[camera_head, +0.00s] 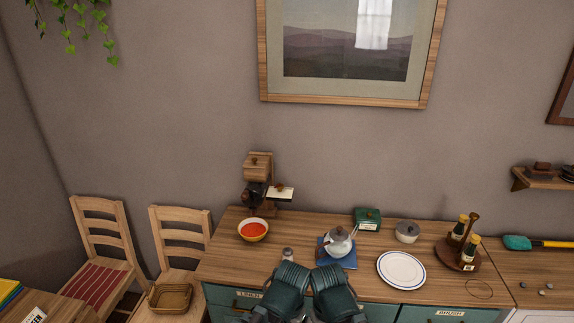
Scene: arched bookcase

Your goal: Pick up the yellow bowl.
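The yellow bowl (253,230) stands upright on the left part of the wooden sideboard top. Its rim is pale yellow and its inside looks orange-red; I cannot tell whether that is its contents or its colour. Nothing is touching it from my side. Dark ribbed parts of my two arms show at the bottom middle, in front of the sideboard's front edge. I cannot make out any fingertips of either gripper.
A coffee grinder (257,171) stands behind the bowl. A teapot (338,242) on a blue mat (349,262), a white plate (401,270), a lidded pot (408,231) and a bottle caddy (457,256) are to the right. Two chairs (181,228) stand left.

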